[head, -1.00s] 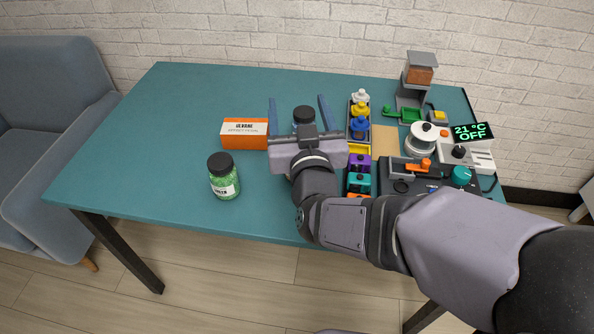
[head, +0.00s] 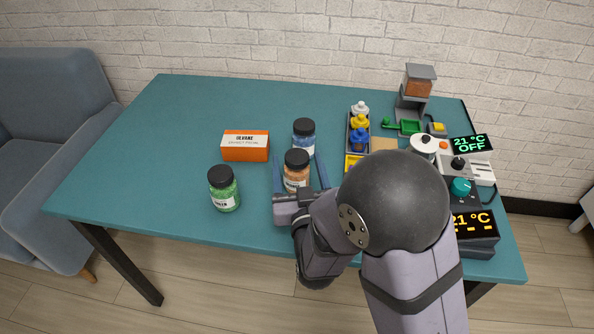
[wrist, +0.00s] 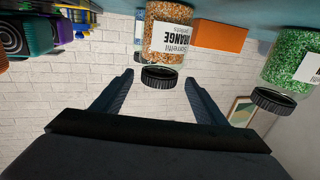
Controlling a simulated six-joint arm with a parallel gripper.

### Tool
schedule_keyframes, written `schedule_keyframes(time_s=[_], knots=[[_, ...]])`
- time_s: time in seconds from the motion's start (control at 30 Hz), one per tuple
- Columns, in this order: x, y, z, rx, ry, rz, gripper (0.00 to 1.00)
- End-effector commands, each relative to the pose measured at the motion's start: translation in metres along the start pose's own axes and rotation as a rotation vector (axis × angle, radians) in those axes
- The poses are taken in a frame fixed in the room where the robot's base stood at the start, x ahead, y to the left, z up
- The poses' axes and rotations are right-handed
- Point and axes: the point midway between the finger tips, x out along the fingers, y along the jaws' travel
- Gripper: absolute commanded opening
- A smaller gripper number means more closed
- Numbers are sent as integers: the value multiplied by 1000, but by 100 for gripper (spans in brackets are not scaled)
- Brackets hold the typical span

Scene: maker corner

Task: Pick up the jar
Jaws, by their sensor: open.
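Three jars with dark lids stand upright on the teal table (head: 150,150). One has orange contents (head: 297,180), one blue (head: 304,144) and one green (head: 225,192). My gripper (head: 298,158) is open and empty, pointing away across the table. In the head view its fingers lie left and right of the orange jar. In the wrist view, which is upside down, the orange jar (wrist: 168,30) reads "ORANGE", and its lid shows between the fingertips. I cannot tell whether the fingers touch it. The green jar (wrist: 290,60) is off to one side.
An orange and white box (head: 245,146) lies behind the green jar. A rack of colored bottles (head: 359,135), a dispenser (head: 416,85) and devices with displays (head: 472,225) crowd the right side. My arm hides part of them. The table's left side is clear.

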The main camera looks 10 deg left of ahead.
Motion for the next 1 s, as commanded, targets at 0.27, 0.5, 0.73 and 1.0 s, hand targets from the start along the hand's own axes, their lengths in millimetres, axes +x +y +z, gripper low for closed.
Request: schedule_keyframes(time_s=[0.27, 0.5, 0.73, 1.0], knots=[[14, 0, 0, 0, 0, 0, 66], [34, 2, -3, 0, 1, 3, 66], [60, 2, -2, -1, -1, 2, 66], [65, 2, -2, -1, 0, 0, 66]])
